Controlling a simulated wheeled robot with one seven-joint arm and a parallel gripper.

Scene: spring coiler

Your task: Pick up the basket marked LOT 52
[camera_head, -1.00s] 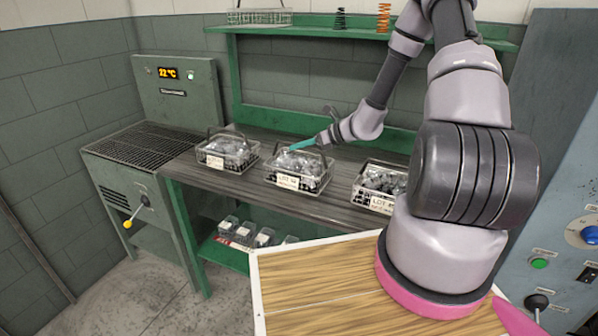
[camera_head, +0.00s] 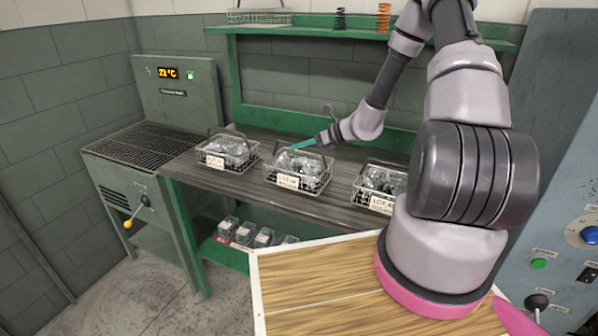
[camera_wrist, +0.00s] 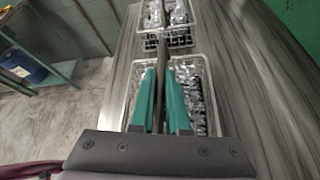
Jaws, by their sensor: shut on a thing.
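Three wire baskets with white labels and metal parts stand in a row on the dark bench. The labels begin with LOT, but their numbers are too blurred to read, so I cannot tell which is LOT 52. My gripper (camera_head: 303,144) is at the middle basket (camera_head: 288,181). In the wrist view its green fingers (camera_wrist: 162,88) are shut on the dark handle of this basket (camera_wrist: 207,68). The basket appears to rest on the bench. The left basket (camera_head: 214,162) and the right basket (camera_head: 377,203) stand apart from it.
The green-framed bench (camera_head: 335,219) has a lower shelf with small labelled bins (camera_head: 264,237). A grey machine with a grate (camera_head: 146,142) stands left. An upper shelf (camera_head: 300,30) holds springs and an empty basket. A wooden board (camera_head: 320,285) is in front.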

